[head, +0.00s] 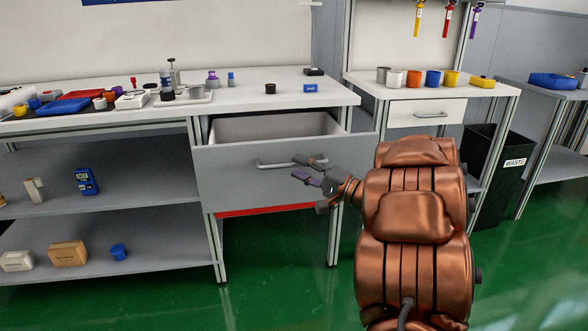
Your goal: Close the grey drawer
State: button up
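The grey drawer (235,179) is pulled out from under the white bench and its inside shows empty at the top. Its front carries a silver bar handle (268,165). My gripper (305,170) is in front of the right half of the drawer front, by the right end of the handle. Whether a finger touches the handle or the front cannot be told. My copper-coloured arm hides the area right of the drawer.
The white bench top (255,92) above holds cups, bottles and trays. Another bench with a white drawer (428,112) and coloured cups stands to the right. A black waste bin (500,185) stands beside it. The green floor (275,260) below the drawer looks clear.

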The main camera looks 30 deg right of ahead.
aim_at(280, 147)
jog(key=shift+b+x, duration=0.35)
jog(key=shift+x, duration=0.95)
jog(key=shift+c, duration=0.2)
grip_shut()
